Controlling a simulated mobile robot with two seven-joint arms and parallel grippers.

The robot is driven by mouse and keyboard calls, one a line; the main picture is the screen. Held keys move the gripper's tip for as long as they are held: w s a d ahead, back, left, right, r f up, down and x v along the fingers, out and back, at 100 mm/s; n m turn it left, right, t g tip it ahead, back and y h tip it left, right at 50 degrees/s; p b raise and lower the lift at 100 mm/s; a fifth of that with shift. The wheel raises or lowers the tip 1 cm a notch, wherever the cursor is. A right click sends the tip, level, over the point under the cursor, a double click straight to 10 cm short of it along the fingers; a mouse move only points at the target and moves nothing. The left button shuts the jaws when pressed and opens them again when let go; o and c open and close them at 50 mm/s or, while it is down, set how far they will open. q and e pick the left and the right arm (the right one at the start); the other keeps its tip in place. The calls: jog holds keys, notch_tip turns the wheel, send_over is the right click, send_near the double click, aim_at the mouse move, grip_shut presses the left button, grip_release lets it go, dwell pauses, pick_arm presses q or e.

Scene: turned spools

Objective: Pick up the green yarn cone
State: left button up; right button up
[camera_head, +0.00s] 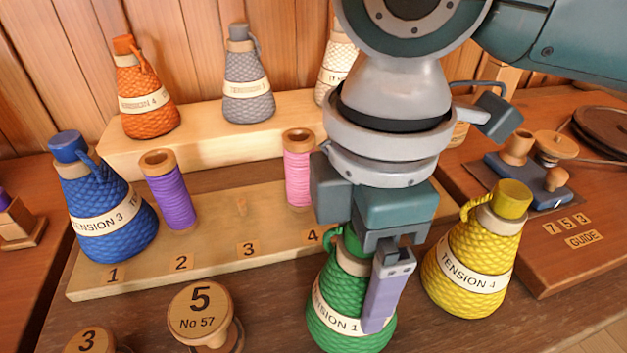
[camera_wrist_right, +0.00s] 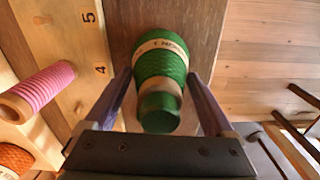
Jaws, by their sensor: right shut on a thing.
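The green yarn cone (camera_head: 330,280) is at the bottom centre of the head view, upright, with a cream band reading "TENSION 1". In the right wrist view the green cone (camera_wrist_right: 160,68) shows its cap toward the camera, between two purple fingers. My right gripper (camera_head: 362,305) comes down from above and is shut on the cone, one finger in front of it and the other mostly hidden. I cannot tell whether its base touches the table. My left gripper is not in view.
A yellow cone (camera_head: 475,255) stands close on the right. A numbered board (camera_head: 225,250) behind carries a blue cone (camera_head: 105,210), a purple spool (camera_head: 172,200) and a pink spool (camera_head: 298,170). A round "5" stand (camera_head: 203,308) is front left. A "GUIDE" board (camera_head: 560,260) lies right.

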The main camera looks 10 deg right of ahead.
jog(key=c, duration=0.4)
jog(key=shift+r, duration=0.15)
